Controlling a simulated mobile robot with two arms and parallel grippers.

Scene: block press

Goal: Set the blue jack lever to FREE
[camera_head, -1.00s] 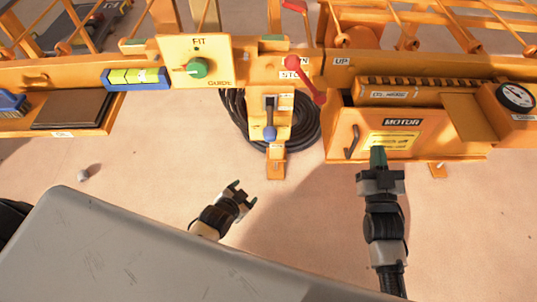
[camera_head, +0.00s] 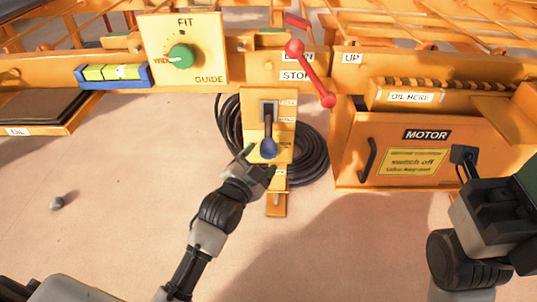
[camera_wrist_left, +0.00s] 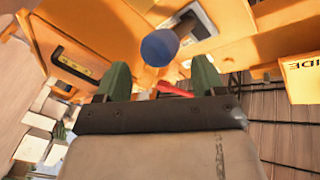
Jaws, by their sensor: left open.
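The blue jack lever (camera_head: 268,148) has a dark shaft and a blue knob. It points down from a slot in an orange plate (camera_head: 251,112) with small white labels, too small to read. My left gripper (camera_head: 259,163) is open just below the knob, its fingers to either side of the knob's lower end. In the left wrist view the blue knob (camera_wrist_left: 160,47) shows just beyond the gap between the green fingertips (camera_wrist_left: 162,78), not gripped. My right gripper (camera_head: 464,156) is by the right side of the motor box; its jaws are not clear.
A red lever (camera_head: 312,73) stands up and right of the blue one. A green dial (camera_head: 181,58) sits on the FIT/GUIDE plate. Black coiled cable (camera_head: 313,155) lies behind the lever plate. The motor box (camera_head: 357,122) is to the right. The floor below left is clear but for a small stone (camera_head: 57,203).

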